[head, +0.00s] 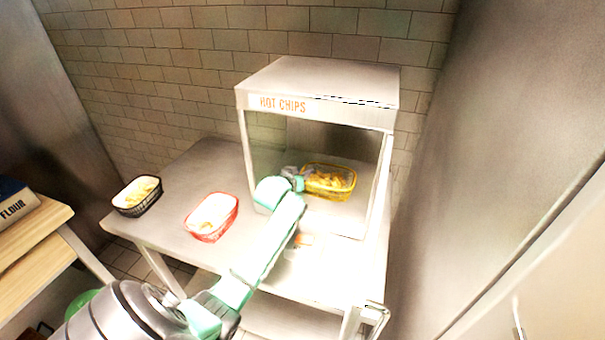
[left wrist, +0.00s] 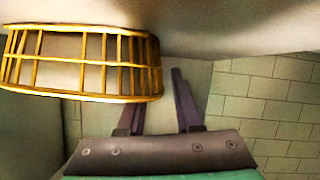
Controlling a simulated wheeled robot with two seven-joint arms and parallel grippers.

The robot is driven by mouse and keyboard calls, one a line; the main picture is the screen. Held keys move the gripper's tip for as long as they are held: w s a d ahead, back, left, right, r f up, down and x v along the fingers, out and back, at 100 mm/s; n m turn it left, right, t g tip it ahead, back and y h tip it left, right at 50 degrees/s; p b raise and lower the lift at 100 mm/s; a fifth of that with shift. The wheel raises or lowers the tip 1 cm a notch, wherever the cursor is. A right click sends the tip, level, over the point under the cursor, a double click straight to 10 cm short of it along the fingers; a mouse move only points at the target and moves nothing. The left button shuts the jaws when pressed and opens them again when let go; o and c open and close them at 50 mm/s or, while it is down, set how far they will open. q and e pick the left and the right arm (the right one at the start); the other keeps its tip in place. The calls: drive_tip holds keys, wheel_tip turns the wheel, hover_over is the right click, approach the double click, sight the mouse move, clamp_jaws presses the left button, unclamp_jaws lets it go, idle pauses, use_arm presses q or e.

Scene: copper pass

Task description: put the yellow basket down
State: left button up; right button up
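The yellow wire basket (head: 330,193), with chips in it, is inside the open-fronted cabinet marked HOT CHIPS (head: 318,84). It looks upright and appears to stand on the cabinet floor. My left gripper (head: 297,180) reaches in through the front and is at the basket's left end. In the left wrist view, the basket (left wrist: 82,77) is at upper left, and the gripper's fingers (left wrist: 159,90) are apart. One finger is partly hidden by the basket wires and the other is outside its end; I cannot tell whether either touches. My right gripper is not in view.
A red basket (head: 198,228) and a black basket (head: 122,203), both with food, stand on the steel table (head: 165,225) left of the cabinet. A wooden counter (head: 30,240) with a flour box (head: 14,207) is at far left. Steel walls rise at both sides.

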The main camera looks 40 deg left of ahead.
use_arm(q)
drive_tip(key=shift+w+r, duration=0.1)
drive_tip(key=shift+r, duration=0.05)
drive_tip(key=shift+s+d, duration=0.1)
drive_tip(key=shift+s, duration=0.15)
drive_tip(key=b+v, duration=0.1)
drive_tip(key=v, duration=1)
drive_tip(key=shift+s+r, duration=0.25)
drive_tip(key=shift+f, duration=0.1)
